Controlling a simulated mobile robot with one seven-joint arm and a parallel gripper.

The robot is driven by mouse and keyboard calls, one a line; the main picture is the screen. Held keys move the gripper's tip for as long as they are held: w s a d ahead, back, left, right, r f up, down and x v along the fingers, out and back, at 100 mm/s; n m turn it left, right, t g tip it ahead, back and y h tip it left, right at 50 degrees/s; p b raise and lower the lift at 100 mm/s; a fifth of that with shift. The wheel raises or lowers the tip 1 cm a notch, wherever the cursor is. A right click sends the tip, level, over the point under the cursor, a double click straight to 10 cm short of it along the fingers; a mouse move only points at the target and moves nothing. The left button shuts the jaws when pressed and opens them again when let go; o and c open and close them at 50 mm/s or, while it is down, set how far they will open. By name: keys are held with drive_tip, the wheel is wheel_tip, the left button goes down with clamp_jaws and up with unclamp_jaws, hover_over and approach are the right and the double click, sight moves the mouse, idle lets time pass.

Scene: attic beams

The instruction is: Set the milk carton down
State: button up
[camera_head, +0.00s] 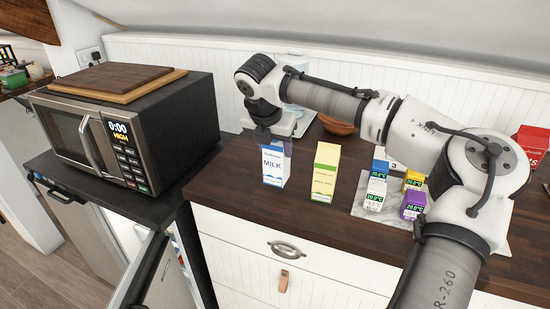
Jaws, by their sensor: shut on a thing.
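The fingertips are small and partly hidden. I cannot tell whether the carton's base touches the counter.
A yellow-and-green carton (325,172) stands just right of the milk. Several small coloured display boxes (412,205) sit on a marble board further right. A black microwave (135,125) with wooden boards on top stands left. A brown bowl (338,125) is behind.

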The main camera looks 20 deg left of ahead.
sight(275, 161)
drive_tip(key=shift+f, duration=2.15)
drive_tip(key=o, duration=1.4)
drive_tip(key=shift+f, duration=0.15)
drive_tip(key=shift+c, duration=0.2)
